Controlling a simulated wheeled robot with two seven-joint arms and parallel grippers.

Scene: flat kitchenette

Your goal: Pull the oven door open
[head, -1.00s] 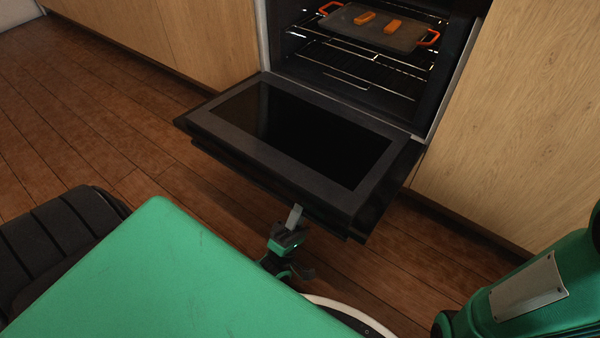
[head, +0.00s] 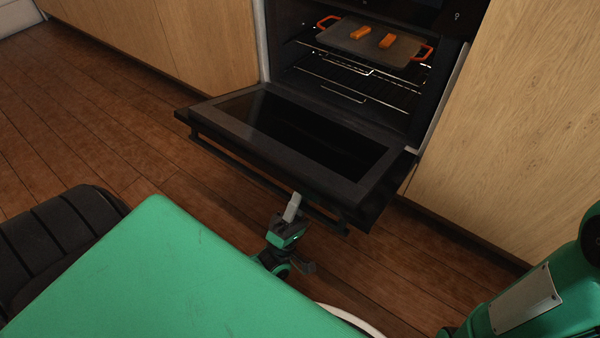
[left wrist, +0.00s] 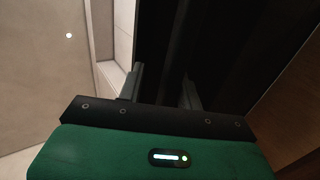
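The oven door (head: 370,183) hangs down in the head view, its inner glass facing up and its front edge a little raised. Its dark bar handle (head: 240,168) runs under the front edge. My left gripper (head: 292,208) is below that edge, with one finger pointing up close to the handle; I cannot tell if they touch. In the left wrist view the two fingers (left wrist: 160,88) stand apart, with the dark door (left wrist: 215,45) filling the space beyond them. The handle is not clear there. My right gripper is out of view.
The oven cavity holds wire racks (head: 350,92) and a tray (head: 400,50) with orange handles and two orange pieces. Wooden cabinet fronts (head: 490,130) flank the oven. Wooden floor (head: 90,130) is clear at the left.

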